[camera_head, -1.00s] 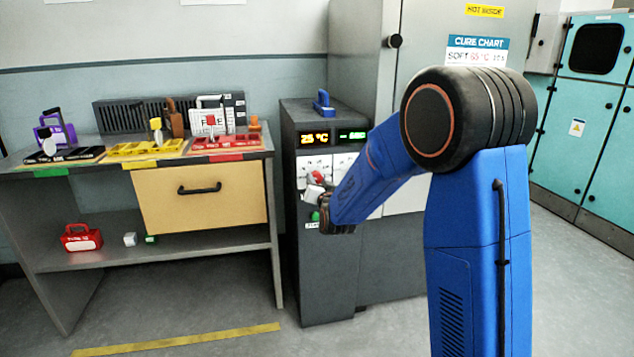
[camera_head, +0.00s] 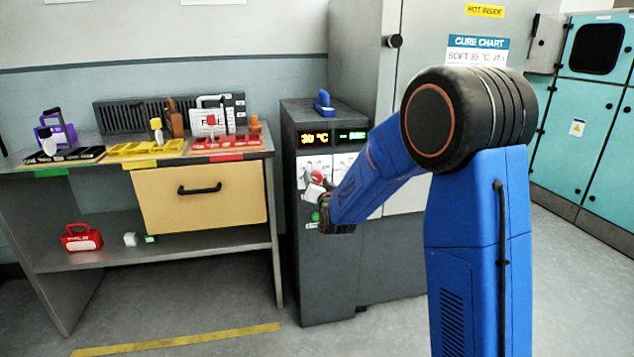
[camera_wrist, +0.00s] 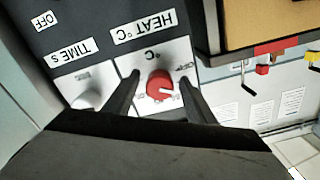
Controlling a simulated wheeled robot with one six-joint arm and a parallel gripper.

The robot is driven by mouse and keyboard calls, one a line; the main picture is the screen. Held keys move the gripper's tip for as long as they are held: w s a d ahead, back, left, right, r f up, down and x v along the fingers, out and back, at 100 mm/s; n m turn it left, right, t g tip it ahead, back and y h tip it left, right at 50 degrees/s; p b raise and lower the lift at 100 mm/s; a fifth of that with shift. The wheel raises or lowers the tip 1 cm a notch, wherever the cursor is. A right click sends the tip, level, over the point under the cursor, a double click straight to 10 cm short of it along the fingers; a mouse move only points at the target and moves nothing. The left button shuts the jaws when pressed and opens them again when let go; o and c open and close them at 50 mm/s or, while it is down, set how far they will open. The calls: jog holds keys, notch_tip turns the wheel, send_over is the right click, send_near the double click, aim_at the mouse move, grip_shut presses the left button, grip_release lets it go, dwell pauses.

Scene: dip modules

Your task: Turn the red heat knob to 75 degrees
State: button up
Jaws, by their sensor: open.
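The red heat knob (camera_wrist: 160,86) sits on a white plate below the "HEAT °C" label (camera_wrist: 144,27) in the wrist view, which shows the panel upside down. It also shows small in the head view (camera_head: 317,177), partly hidden by my wrist. My gripper (camera_wrist: 157,84) is open, with one finger on each side of the knob. I cannot tell whether either finger touches it. The orange display (camera_head: 314,138) on the dark cabinet (camera_head: 290,220) appears to read 30 °C.
A white time knob (camera_wrist: 88,98) is beside the heat knob, close to one finger. A green button (camera_head: 315,216) is lower on the cabinet. A blue-handled object (camera_head: 323,101) stands on top. The workbench (camera_head: 60,171) with coloured trays is to the left.

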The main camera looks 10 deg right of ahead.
jog(key=s, duration=1.7)
jog(key=shift+s, duration=0.2)
jog(key=s+d+f+n+g, duration=0.1)
jog(key=s+g, duration=0.5)
jog(key=s, duration=1.3)
jog(key=s+d+f+n+g, duration=0.2)
jog(key=s+d+n+g, duration=0.2)
jog(key=s, duration=1.6)
jog(key=d+g, duration=0.2)
jog(key=g, duration=0.1)
jog(key=shift+f, duration=0.2)
